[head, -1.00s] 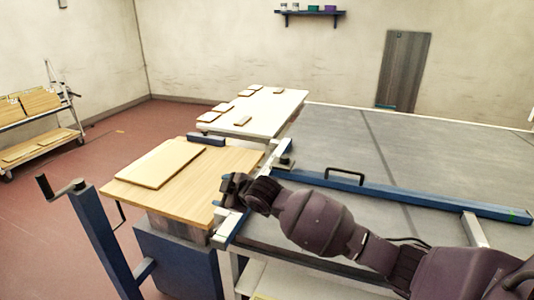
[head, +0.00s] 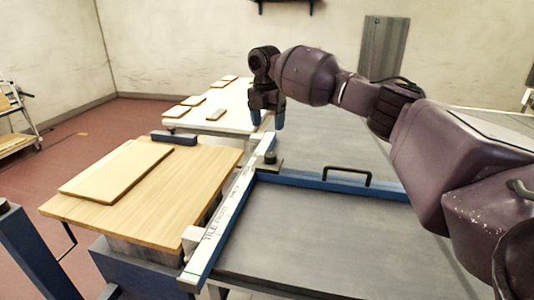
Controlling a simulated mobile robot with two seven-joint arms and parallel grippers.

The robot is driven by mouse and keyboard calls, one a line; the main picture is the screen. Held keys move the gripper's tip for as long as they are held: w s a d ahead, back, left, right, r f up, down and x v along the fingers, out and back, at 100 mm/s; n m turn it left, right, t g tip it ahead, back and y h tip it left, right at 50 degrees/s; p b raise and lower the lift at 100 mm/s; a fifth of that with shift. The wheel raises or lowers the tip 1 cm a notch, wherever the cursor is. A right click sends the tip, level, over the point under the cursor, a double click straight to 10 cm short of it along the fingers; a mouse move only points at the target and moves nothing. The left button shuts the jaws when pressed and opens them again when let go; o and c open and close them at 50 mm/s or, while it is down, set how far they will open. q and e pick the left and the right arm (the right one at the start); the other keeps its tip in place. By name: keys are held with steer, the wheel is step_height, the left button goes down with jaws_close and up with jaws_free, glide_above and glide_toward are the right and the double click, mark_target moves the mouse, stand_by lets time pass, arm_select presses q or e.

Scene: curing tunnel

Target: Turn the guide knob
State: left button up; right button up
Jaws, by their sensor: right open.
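A small dark knob (head: 270,157) stands on a plate at the corner where the white guide rail (head: 228,215), marked "TILE FRONT", meets the blue crossbar (head: 335,185). I take it for the guide knob. My right gripper (head: 267,121) hangs with its fingers pointing down, above and slightly behind the knob in the picture. Its blue-tipped fingers are apart, with nothing between them. It appears clear of the knob, though the exact height cannot be told. My left gripper is not in view.
A wooden table (head: 190,215) with a board (head: 117,171) on it lies left of the rail. A white table (head: 225,115) with several small tiles stands behind. A black handle (head: 347,176) rises from the crossbar. The grey surface (head: 320,235) in front is clear.

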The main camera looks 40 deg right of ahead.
mark_target(270, 155)
steer(key=shift+s+d+f, duration=0.1)
steer(key=shift+s+f, duration=0.05)
steer(key=shift+f, duration=0.25)
steer(key=f, duration=0.4)
steer(key=f+b, duration=0.1)
steer(key=f, duration=0.3)
steer(key=shift+s+f, duration=0.2)
steer(key=shift+f, duration=0.65)
steer(key=c, duration=0.9)
steer(key=shift+c, duration=0.2)
